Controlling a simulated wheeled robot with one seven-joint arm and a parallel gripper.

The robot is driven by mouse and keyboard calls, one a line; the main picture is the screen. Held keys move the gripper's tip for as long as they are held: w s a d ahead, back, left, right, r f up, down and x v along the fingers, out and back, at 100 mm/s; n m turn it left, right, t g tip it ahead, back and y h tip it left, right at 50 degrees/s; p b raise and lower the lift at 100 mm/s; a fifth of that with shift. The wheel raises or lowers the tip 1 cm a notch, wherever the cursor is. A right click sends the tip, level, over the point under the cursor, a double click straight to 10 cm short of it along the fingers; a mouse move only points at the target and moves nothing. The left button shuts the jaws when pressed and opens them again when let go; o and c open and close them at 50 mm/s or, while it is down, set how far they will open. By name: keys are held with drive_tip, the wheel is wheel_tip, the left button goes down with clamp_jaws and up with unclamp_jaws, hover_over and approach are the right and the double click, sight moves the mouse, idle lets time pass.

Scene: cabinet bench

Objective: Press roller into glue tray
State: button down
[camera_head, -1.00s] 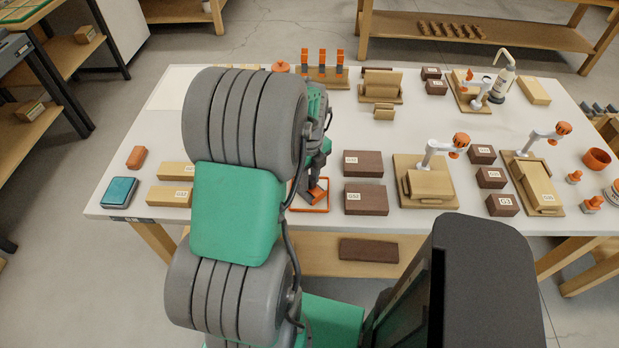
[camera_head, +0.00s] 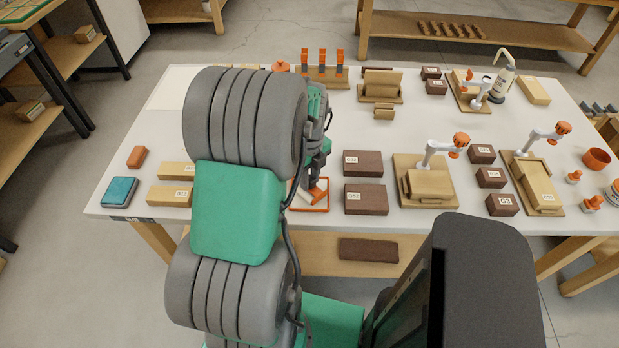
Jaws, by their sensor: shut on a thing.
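The glue tray (camera_head: 326,208) is a shallow orange-rimmed tray with a pale inside, near the front edge of the white bench. My arm hides its left part. My gripper (camera_head: 317,178) points down over the tray and is shut on the roller (camera_head: 317,195), of which an orange part shows. The roller's lower end is at or just above the pale inside of the tray; I cannot tell whether it touches. The fingertips are small and partly hidden by my own arm.
Dark brown blocks (camera_head: 366,199) stand just right of the tray. Right of them is a wooden fixture with a white and orange clamp (camera_head: 438,150). Pale wooden blocks (camera_head: 170,196), a teal-topped box (camera_head: 120,191) and an orange block (camera_head: 137,157) are at left. A rack of orange-handled tools (camera_head: 323,72) stands behind.

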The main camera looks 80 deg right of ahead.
sight(310, 177)
drive_tip(key=shift+r+p, duration=2.4)
drive_tip(key=shift+r, duration=1.05)
